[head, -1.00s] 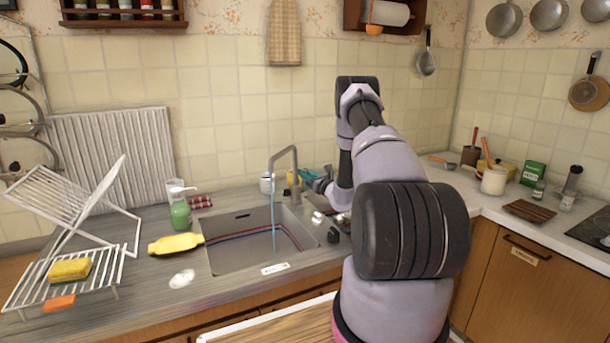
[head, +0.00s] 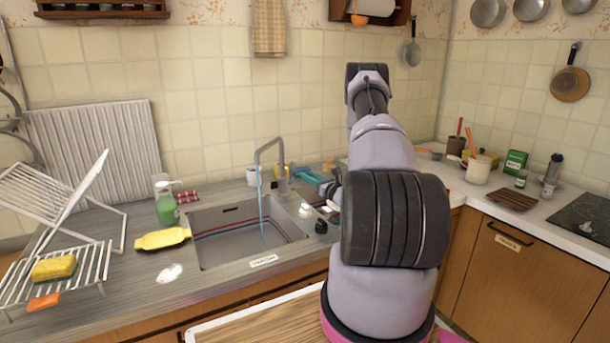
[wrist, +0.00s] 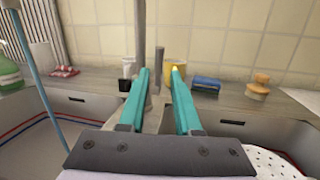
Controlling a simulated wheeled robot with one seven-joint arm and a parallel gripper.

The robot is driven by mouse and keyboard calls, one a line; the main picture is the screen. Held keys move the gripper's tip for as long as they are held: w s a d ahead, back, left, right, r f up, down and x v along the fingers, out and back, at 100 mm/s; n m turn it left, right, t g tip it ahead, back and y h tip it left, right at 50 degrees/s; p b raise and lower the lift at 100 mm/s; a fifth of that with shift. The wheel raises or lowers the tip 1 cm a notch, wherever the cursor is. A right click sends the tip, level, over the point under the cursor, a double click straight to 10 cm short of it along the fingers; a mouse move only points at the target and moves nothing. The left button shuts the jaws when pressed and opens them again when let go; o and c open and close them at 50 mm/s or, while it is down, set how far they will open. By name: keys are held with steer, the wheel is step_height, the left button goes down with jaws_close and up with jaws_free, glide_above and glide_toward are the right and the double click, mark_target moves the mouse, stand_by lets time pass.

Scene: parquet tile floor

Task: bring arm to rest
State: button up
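My arm (head: 385,200) stretches up and forward over the counter's right part, bent at a raised elbow. My gripper (head: 308,174) is small and partly hidden by the arm in the head view. In the wrist view, my gripper (wrist: 158,70) shows two teal fingers with a clear gap and nothing between them. The fingers point toward the tiled wall, above the sink edge. The grey tap (wrist: 140,35) rises just behind the left finger. A yellow cup (wrist: 178,72) stands behind the right finger. I cannot tell how close the fingertips are to either.
Blue water (head: 262,210) runs from the tap into the sink (head: 230,257). A white perforated piece (wrist: 270,160) lies low right. A dish rack (head: 85,275) and soap bottle (head: 166,206) stand left.

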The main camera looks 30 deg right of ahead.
stand_by(0.4)
steer(key=s+a+r+n+g+y, duration=0.2)
steer(key=a+r+n+g+y, duration=0.3)
steer(key=a+r, duration=0.5)
steer(key=s+a+r+n+g+y, duration=0.3)
steer(key=a+r+n+g+y, duration=0.15)
steer(key=a+r+n, duration=0.45)
steer(key=s+a+r+n+g+h, duration=0.2)
steer(key=s+a+r+n+g, duration=0.4)
steer(key=s+a+r, duration=0.5)
steer(key=s+d+r+n+t+h, duration=0.2)
steer(key=s+n+h, duration=0.3)
steer(key=s, duration=0.6)
steer(key=s+d+r+n+t+h, duration=0.1)
steer(key=s+d+r+n+h, duration=0.2)
steer(key=s, duration=0.7)
steer(key=shift+s+d+r+n+t+h, duration=0.2)
steer(key=shift+s+d+n+t+h, duration=0.2)
steer(key=shift+n+h, duration=0.55)
